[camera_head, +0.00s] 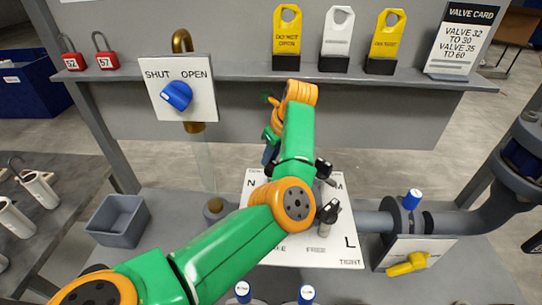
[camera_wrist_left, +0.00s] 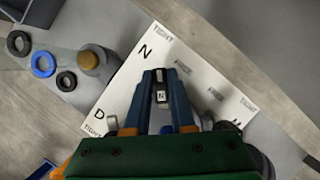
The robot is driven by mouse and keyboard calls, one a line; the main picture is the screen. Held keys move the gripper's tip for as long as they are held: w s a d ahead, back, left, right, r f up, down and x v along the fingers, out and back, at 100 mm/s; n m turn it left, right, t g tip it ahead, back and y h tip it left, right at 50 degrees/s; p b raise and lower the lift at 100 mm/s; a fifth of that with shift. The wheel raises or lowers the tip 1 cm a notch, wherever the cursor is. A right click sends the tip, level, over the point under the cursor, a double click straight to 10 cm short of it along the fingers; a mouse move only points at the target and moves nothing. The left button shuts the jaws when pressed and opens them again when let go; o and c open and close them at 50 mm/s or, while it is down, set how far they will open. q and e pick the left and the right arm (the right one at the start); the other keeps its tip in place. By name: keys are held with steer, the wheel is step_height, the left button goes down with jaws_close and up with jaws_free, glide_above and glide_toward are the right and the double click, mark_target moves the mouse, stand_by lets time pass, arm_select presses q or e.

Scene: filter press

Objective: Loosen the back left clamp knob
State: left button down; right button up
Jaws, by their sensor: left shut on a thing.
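The white clamp plate (camera_head: 262,180) lies on the bench and carries letters at its corners, with N at the back left. My left gripper (camera_head: 269,155) reaches down over the back left part of the plate. In the left wrist view, its blue fingers (camera_wrist_left: 161,88) are closed around the back left clamp knob (camera_wrist_left: 161,97), whose top bears an N. My arm hides that knob in the head view. My right gripper is not in view.
A sign with a blue valve handle (camera_head: 177,95) stands behind on the left. A grey bin (camera_head: 119,220) is at the left. A pipe (camera_head: 372,221) and a yellow-handled valve (camera_head: 407,264) are at the right. Washer-like rings (camera_wrist_left: 43,64) lie left of the plate.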

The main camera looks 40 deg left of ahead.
arm_select(q)
steer(key=m+b, duration=0.1)
steer(key=m+t+b, duration=0.1)
steer(key=shift+f+m+b, duration=0.2)
steer(key=shift+m+b, duration=0.1)
steer(key=m+t+b, duration=0.1)
steer(key=m+b, duration=0.1)
steer(key=shift+w+m+h, duration=0.1)
steer(key=shift+m+h, duration=0.3)
steer(key=m+h+b, duration=0.1)
steer(key=m+b, duration=0.2)
steer(key=shift+d+m+t, duration=0.1)
steer(key=shift+m+t, duration=0.2)
steer(key=shift+t, duration=0.1)
steer(key=m+h+b, duration=0.1)
steer(key=m, duration=0.1)
steer(key=shift+r+m, duration=0.1)
steer(key=shift+m, duration=0.2)
steer(key=m+h+b, duration=0.1)
steer(key=m, duration=0.1)
steer(key=shift+r+m+t, duration=0.1)
steer(key=shift+m+t, duration=0.2)
steer(key=shift+d+m+h+b, duration=0.1)
steer(key=shift+m+h+b, duration=0.5)
steer(key=shift+m, duration=1.2)
steer(key=c, duration=0.8)
jaws_free()
